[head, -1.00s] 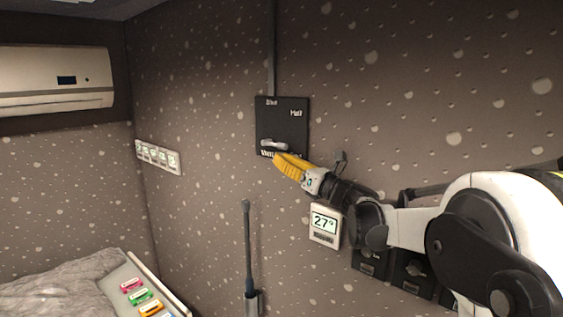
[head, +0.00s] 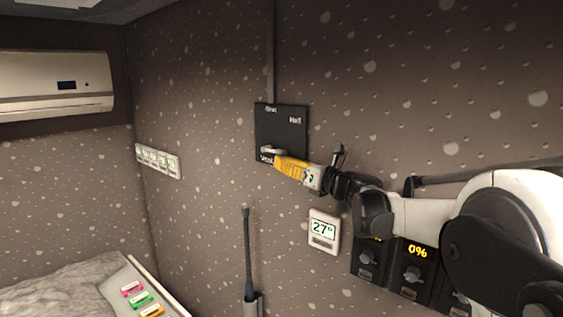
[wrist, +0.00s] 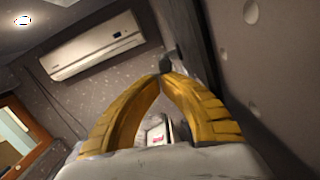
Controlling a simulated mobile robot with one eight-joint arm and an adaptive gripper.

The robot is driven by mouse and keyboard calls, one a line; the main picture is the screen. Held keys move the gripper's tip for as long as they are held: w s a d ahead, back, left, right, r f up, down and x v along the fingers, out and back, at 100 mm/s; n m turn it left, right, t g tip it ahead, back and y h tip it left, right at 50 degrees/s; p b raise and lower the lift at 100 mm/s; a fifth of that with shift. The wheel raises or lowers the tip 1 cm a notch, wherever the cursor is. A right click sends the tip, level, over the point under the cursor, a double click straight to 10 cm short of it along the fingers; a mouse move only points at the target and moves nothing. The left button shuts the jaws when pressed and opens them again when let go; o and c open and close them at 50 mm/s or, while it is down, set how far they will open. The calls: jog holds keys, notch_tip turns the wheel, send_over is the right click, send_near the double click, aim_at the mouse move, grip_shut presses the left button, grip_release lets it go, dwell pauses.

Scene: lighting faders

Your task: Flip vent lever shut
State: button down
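The vent lever panel (head: 284,122) is a dark plate on the wall, with a "Half" label at its upper right and a partly hidden "Vent" label at its bottom. The vent lever (head: 270,150) is a small pale handle low on the plate, lying roughly sideways. My gripper (head: 276,161) has yellow fingers, with the tips just below and right of the lever; contact cannot be told. In the wrist view the fingertips of my gripper (wrist: 162,76) meet, with nothing seen held between them. A dark part (wrist: 166,61) shows just beyond the tips.
A thermostat (head: 323,232) reading 27° and dark dial panels (head: 412,270) sit on the wall below my arm. A switch strip (head: 158,160) is at left. A dark upright rod (head: 248,250) stands below the plate. An air conditioner (head: 50,85) hangs at far left.

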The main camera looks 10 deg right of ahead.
jog(key=shift+w+a+r+g+h+p, duration=0.65)
jog(key=shift+r+g+p, duration=0.4)
jog(key=shift+r+p, duration=0.65)
jog(key=shift+w+a+r+g+h+p, duration=0.4)
jog(key=shift+w+r+g+h+p, duration=0.55)
jog(key=shift+r+p, duration=0.8)
jog(key=shift+w+a+r+g+h+p, duration=0.55)
jog(key=shift+r+g+p, duration=0.65)
jog(key=shift+r+p, duration=0.5)
jog(key=shift+w+f, duration=0.1)
jog(key=shift+f, duration=0.05)
